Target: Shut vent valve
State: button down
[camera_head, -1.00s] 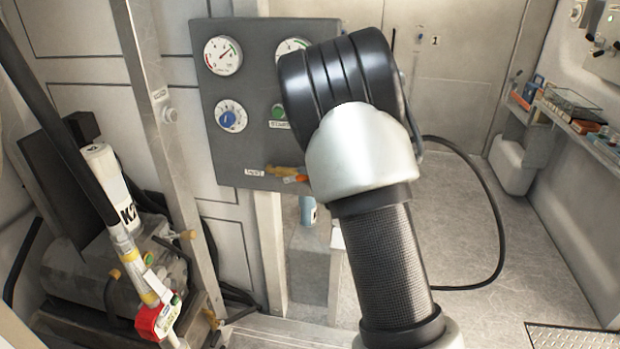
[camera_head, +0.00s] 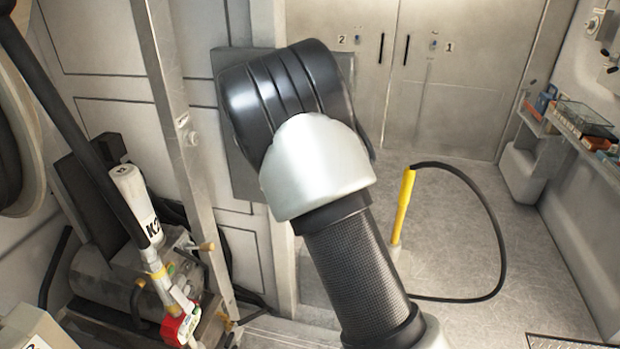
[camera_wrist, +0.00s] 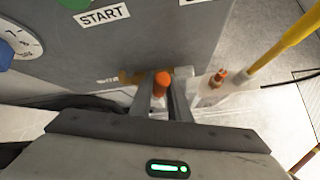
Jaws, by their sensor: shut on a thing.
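In the wrist view, my gripper (camera_wrist: 161,95) is shut on the orange-tipped handle of the vent valve (camera_wrist: 161,79). The valve's brass-coloured body (camera_wrist: 131,77) shows to the left of the fingers, low on the grey panel (camera_wrist: 150,45). The small label beside it is too blurred to read. The fingers hide the lower part of the handle. In the head view, my arm hides my gripper, the valve and most of the panel (camera_head: 236,165).
A START label (camera_wrist: 103,16) and a blue-knobbed dial (camera_wrist: 20,38) are on the panel. A yellow nozzle (camera_head: 404,200) with a black hose (camera_head: 497,220) stands to the right. A machine with a K2-marked handle (camera_head: 135,195) is at left.

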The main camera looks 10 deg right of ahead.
jog(key=p, duration=0.1)
jog(key=a+h+p, duration=0.1)
jog(key=shift+w+r+n+g+p, duration=0.3)
jog(key=shift+r+n+p, duration=0.05)
jog(key=shift+r+n, duration=0.05)
jog(key=shift+w+a+f+h+p, duration=0.15)
jog(key=shift+a+h+p, duration=0.1)
jog(key=shift+h+p, duration=0.45)
jog(key=shift+n, duration=0.3)
jog(key=c, duration=1.7)
grip_release()
jog(key=shift+f, duration=0.1)
jog(key=shift+o, duration=0.2)
jog(key=shift+a, duration=0.1)
jog(key=v, duration=1.7)
jog(key=shift+r+p, duration=0.3)
jog(key=shift+p, duration=0.1)
